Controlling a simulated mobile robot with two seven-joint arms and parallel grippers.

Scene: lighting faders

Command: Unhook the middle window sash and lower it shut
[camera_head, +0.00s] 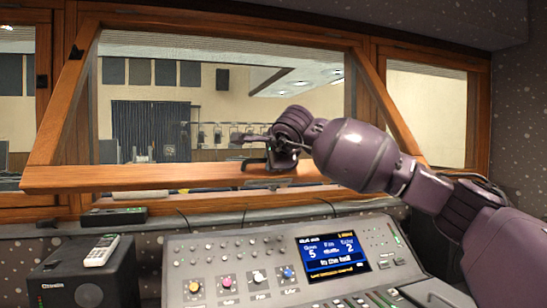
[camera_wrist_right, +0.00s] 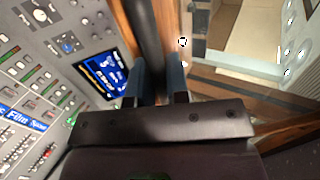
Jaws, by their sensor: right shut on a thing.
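The middle window sash (camera_head: 150,177) is a wooden frame around glass. It is tilted open, its bottom rail standing out from the wall above the console. My right gripper (camera_head: 272,165) is at the middle of that rail in the head view. In the right wrist view, my right gripper (camera_wrist_right: 157,80) has its two fingers closed on a dark bar (camera_wrist_right: 150,35), which appears to be the sash handle, beside the wooden rail (camera_wrist_right: 124,35). The gripper hides most of the handle in the head view. I cannot make out a hook clearly. My left gripper is not in view.
A mixing console (camera_head: 210,255) with a lit screen (camera_head: 332,252) sits below the sash. A black speaker (camera_head: 90,280) with a white remote (camera_head: 101,250) on it stands at the left. A dark box (camera_head: 114,216) lies on the ledge under the rail.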

